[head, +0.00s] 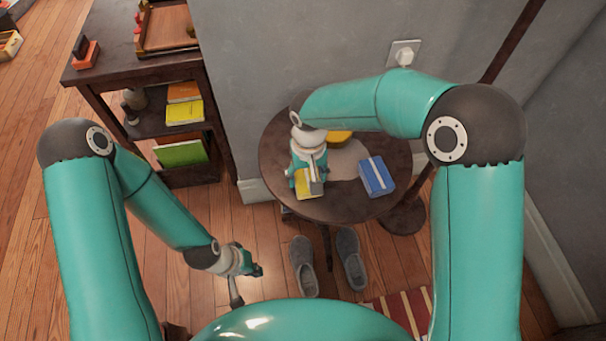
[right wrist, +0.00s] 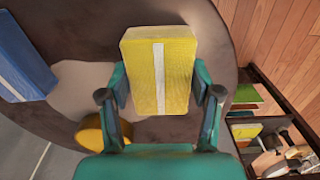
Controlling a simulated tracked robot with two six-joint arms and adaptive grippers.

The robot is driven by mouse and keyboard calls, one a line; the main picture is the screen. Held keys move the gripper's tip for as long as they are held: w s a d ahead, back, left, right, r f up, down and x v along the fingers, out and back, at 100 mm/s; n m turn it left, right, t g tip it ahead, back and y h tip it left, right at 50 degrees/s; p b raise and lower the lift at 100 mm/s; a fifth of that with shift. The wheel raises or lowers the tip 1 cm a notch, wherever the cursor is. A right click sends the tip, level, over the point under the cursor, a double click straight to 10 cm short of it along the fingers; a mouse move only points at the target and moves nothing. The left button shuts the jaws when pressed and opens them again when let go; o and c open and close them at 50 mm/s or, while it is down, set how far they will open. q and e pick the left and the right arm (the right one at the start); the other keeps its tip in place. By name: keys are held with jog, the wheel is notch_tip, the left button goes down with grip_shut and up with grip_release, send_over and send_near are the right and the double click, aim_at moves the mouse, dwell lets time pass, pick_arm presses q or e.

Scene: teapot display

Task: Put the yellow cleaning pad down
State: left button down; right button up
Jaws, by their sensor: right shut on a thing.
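The yellow cleaning pad (head: 303,186) has a pale stripe and is over the left front part of the round dark table (head: 280,150). In the right wrist view the pad (right wrist: 176,72) sits between the two fingers. My right gripper (head: 309,178) is shut on it from above. I cannot tell whether the pad touches the tabletop. A blue pad (head: 376,177) with a white stripe lies on the table to the right. My left gripper (head: 246,276) hangs low over the floor, left of the table; its fingers are too small to judge.
A yellow rounded object (head: 340,137) is at the back of the table, partly hidden by my right arm. A grey patch (right wrist: 85,85) covers the table's middle. A dark shelf (head: 150,100) with books stands at left. Grey slippers (head: 303,265) lie on the floor in front.

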aim_at(307, 176)
jog(key=shift+f, duration=0.15)
jog(key=o, duration=1)
jog(key=shift+r, duration=0.3)
notch_tip(307, 176, up, 12)
jog(key=p, duration=0.1)
jog(key=shift+p, duration=0.4)
jog(key=shift+f, duration=0.1)
